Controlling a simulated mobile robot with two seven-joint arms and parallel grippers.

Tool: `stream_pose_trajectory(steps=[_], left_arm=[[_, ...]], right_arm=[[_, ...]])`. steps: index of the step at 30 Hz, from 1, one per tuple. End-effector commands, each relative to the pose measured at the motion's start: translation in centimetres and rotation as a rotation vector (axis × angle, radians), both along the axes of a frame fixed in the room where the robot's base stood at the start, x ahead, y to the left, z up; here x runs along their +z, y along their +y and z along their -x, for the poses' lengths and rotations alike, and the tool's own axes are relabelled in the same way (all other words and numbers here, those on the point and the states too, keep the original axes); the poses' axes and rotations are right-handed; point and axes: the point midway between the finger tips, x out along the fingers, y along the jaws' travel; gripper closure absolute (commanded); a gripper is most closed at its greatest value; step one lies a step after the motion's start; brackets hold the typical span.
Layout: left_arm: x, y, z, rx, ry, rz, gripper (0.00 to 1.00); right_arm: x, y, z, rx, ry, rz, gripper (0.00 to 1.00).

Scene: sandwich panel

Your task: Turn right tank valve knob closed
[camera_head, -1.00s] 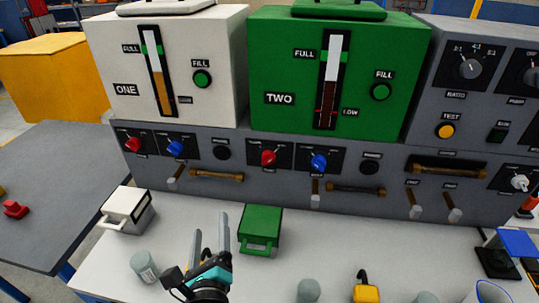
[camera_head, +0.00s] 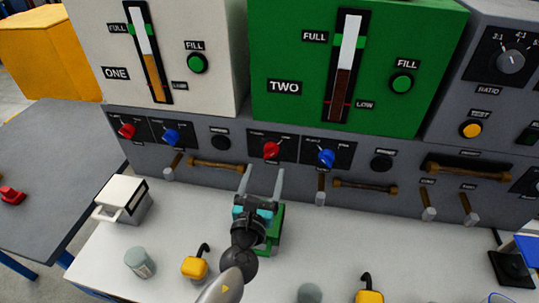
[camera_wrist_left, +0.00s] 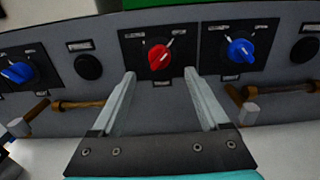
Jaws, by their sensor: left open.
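The right tank is the green one marked TWO (camera_head: 285,60). Below it on the grey panel are a red knob (camera_head: 271,150) and, to its right, a blue knob (camera_head: 326,158). In the left wrist view the red knob (camera_wrist_left: 158,57) is straight ahead, between and beyond the fingertips, and the blue knob (camera_wrist_left: 241,50) is to the right. My left gripper (camera_head: 262,176) is open and empty, its fingers pointing at the panel just below the red knob, not touching it. My right gripper is not in view.
The white tank ONE (camera_head: 205,30) has its own red knob (camera_head: 126,131) and blue knob (camera_head: 171,137). A brown handle (camera_head: 365,188) sits low on the panel. A white box (camera_head: 122,199), a green box (camera_head: 275,235) under my arm, a grey cylinder (camera_head: 139,262) and yellow padlocks (camera_head: 195,267) stand on the table.

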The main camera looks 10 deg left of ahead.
Motion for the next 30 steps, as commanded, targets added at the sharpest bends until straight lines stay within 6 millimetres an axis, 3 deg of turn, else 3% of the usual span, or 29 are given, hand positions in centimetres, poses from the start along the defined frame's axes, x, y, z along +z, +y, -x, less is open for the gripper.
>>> stream_pose_trajectory(steps=[6,12,26,30], left_arm=[[0.0,0.0,-3.7,0.001,-0.002,0.001,0.22],[-0.1,0.1,-5.9,0.001,0.0,0.0,0.22],[0.0,0.1,-6.8,0.001,0.0,0.001,0.22],[0.0,0.1,-6.7,0.001,0.0,0.001,0.38]], right_arm=[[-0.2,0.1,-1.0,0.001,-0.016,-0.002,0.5],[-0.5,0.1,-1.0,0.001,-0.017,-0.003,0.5],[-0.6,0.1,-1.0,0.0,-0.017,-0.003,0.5],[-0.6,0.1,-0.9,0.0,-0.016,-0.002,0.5]])
